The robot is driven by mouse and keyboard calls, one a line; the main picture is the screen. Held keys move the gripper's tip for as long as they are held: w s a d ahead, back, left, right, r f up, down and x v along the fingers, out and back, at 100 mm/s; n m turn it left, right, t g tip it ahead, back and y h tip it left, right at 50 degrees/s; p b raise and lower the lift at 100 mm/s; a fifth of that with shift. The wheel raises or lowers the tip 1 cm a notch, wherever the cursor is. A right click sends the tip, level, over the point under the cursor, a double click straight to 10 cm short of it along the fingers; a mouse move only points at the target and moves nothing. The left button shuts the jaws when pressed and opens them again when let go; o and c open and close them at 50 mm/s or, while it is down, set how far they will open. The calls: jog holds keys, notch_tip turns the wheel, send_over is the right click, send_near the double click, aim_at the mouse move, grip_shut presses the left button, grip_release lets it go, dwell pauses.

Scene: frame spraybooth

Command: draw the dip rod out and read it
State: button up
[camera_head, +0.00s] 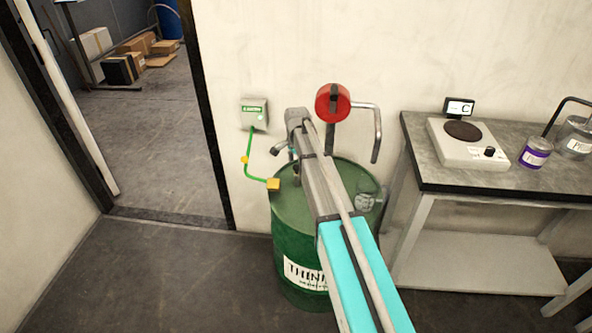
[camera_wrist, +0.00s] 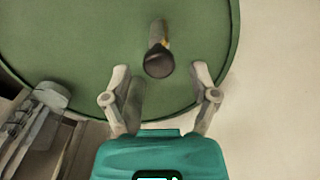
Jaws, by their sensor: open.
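A green drum (camera_head: 285,235) with a white label stands against the wall in the head view. Its green lid (camera_wrist: 70,50) fills much of the wrist view. A dark round knob (camera_wrist: 158,62), apparently the top of the dip rod, stands up from the lid, with a short yellowish part behind it. My gripper (camera_wrist: 163,75) is open in the wrist view. The knob lies between and just beyond the two fingertips, and I see no contact. In the head view my arm covers the middle of the lid and hides the rod.
A green cable (camera_head: 247,165) runs from a wall box (camera_head: 254,113) to a yellow clamp (camera_head: 273,184) on the drum rim. A red-headed pump (camera_head: 333,103) rises behind. A bench (camera_head: 480,188) with a hotplate (camera_head: 466,143) and purple-labelled tin (camera_head: 536,152) stands right. Floor is clear left.

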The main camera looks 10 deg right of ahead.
jog(key=shift+f+b, duration=0.3)
jog(key=shift+f, duration=0.25)
grip_shut()
jog(key=shift+a, duration=0.1)
